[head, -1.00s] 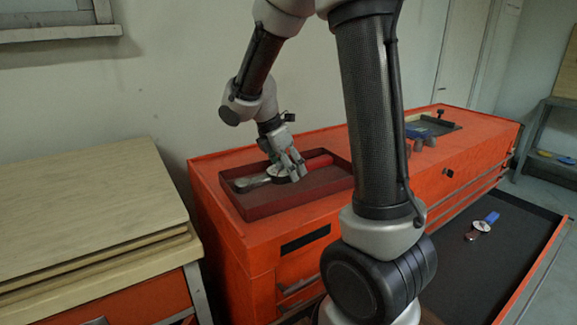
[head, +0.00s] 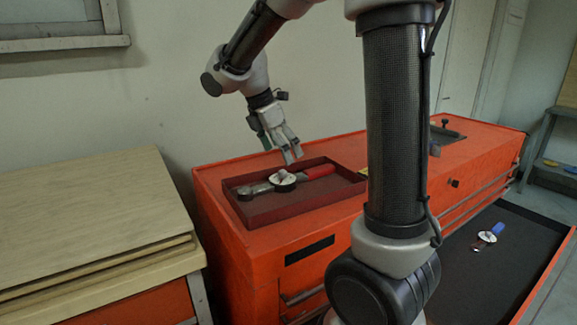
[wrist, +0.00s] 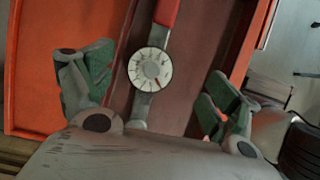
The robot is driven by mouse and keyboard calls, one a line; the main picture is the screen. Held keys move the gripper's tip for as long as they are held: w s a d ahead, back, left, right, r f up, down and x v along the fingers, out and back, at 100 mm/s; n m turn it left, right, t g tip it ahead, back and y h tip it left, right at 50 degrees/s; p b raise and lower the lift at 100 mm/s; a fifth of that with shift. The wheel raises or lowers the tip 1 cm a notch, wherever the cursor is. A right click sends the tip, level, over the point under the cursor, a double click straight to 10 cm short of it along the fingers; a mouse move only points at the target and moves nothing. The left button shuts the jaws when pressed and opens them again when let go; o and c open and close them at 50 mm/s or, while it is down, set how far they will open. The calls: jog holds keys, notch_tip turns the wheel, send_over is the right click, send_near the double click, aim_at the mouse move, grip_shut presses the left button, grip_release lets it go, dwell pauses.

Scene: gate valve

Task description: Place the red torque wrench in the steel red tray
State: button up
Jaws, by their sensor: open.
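The torque wrench (head: 284,181) has a red handle, a grey shaft and a round white dial. It lies inside the dark red tray (head: 300,206) on top of the orange cabinet. My gripper (head: 290,158) is open and empty, above the tray and apart from the wrench. In the wrist view, the wrench's dial (wrist: 150,69) shows between the two spread fingers of my gripper (wrist: 152,92). The end of the wrench nearest my gripper's palm is hidden there.
The orange cabinet (head: 232,232) has an open drawer (head: 470,265) at right, holding a blue-handled tool with a white dial (head: 487,237). A wooden-topped bench (head: 80,210) stands at left. My arm hides part of the cabinet top.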

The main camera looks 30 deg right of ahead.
jog(key=s+r+m+t+y, duration=0.2)
jog(key=s+m+t+y, duration=0.2)
jog(key=s+m, duration=1.4)
jog(key=shift+s+d+r+y, duration=0.15)
jog(key=shift+s+y, duration=0.15)
jog(key=shift+s, duration=1.15)
